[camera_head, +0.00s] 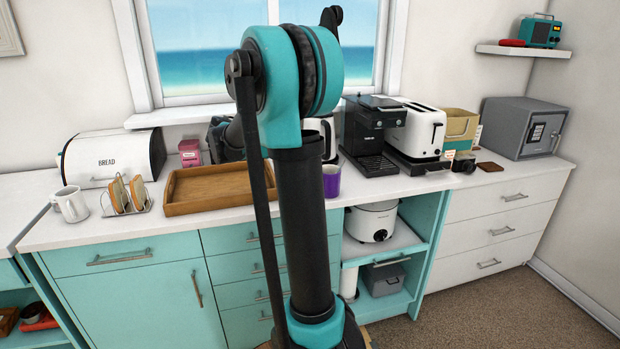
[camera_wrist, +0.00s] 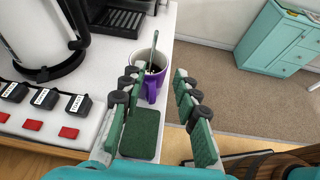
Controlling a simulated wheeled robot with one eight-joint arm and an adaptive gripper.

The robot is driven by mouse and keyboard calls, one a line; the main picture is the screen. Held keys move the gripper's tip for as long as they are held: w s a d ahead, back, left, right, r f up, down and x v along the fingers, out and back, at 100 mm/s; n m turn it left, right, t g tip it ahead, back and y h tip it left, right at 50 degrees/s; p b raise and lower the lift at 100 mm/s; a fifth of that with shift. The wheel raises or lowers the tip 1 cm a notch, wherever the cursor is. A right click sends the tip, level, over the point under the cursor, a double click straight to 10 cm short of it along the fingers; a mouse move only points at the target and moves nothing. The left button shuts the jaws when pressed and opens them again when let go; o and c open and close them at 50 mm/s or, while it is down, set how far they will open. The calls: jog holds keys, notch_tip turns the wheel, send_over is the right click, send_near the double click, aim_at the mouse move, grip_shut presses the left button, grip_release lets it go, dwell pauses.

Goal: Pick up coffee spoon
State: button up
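The coffee spoon (camera_wrist: 153,52) stands tilted in a purple mug (camera_wrist: 159,76) in the wrist view, its thin dark handle rising above the rim. Its lower end is hidden inside the mug. The mug (camera_head: 331,183) also shows on the counter just right of my arm in the head view, where I cannot make out the spoon. My gripper (camera_wrist: 156,77) is open and empty in the wrist view, its fingers on either side of the view toward the mug and spoon. I cannot tell how far its tips are from the spoon. My arm hides the gripper in the head view.
The counter edge drops off right of the mug in the wrist view.

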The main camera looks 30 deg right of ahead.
send_near(342, 165)
jog(key=w+x, duration=0.1)
jog(key=x, duration=0.4)
jog(key=shift+n, duration=0.3)
jog(key=shift+s+x, duration=0.2)
jog(key=shift+x, duration=1.1)
jog(key=shift+s+x, duration=0.2)
jog(key=shift+x, duration=1.15)
jog(key=shift+a, duration=0.1)
jog(key=shift+c, duration=0.6)
grip_shut()
